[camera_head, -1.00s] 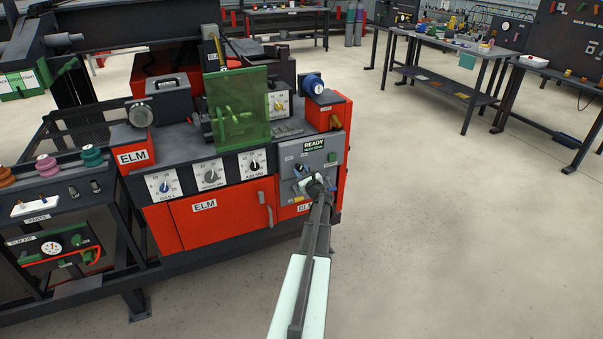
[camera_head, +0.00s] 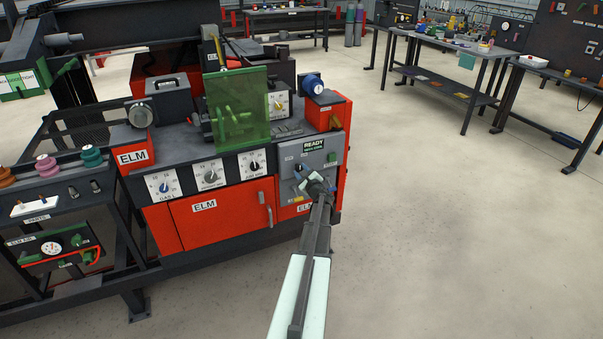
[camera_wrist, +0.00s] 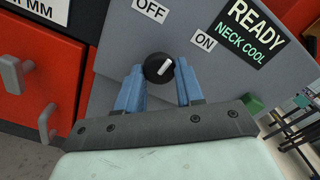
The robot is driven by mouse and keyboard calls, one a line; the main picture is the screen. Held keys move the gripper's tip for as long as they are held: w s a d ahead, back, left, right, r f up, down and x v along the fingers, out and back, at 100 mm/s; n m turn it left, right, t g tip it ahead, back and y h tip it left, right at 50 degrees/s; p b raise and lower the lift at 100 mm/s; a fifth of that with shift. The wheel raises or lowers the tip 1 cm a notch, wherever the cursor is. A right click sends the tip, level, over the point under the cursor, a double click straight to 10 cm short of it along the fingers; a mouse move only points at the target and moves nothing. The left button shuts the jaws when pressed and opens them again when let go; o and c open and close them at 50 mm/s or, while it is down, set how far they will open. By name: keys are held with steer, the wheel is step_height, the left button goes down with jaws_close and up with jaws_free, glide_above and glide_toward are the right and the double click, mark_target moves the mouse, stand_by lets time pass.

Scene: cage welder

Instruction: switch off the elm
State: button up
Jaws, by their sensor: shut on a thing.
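The red and black ELM machine (camera_head: 203,206) stands left of centre in the head view. On its grey front panel (camera_wrist: 110,60) is a round black knob (camera_wrist: 158,67) with a white pointer mark. An OFF label (camera_wrist: 152,9) sits up and left of it, and an ON label (camera_wrist: 204,40) up and right. The mark points up and right, toward ON. My gripper (camera_wrist: 160,74) has its two blue fingers on either side of the knob, shut on it. A display (camera_wrist: 247,35) reads READY, NECK COOL. In the head view my gripper hides part of the panel.
Right of the panel in the wrist view is a green block (camera_wrist: 253,105). Three white dials, one of them a gas dial (camera_head: 163,186), are left of the panel. A door handle (camera_head: 265,210) stands out below. The floor (camera_head: 450,240) to the right is clear.

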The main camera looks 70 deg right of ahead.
steer(key=n, duration=0.7)
steer(key=shift+r, duration=0.1)
stand_by(0.5)
steer(key=o, duration=1)
steer(key=shift+o, duration=0.2)
steer(key=shift+s, duration=0.1)
steer(key=v, duration=1.3)
steer(key=shift+s+a, duration=0.25)
steer(key=shift+r, duration=0.1)
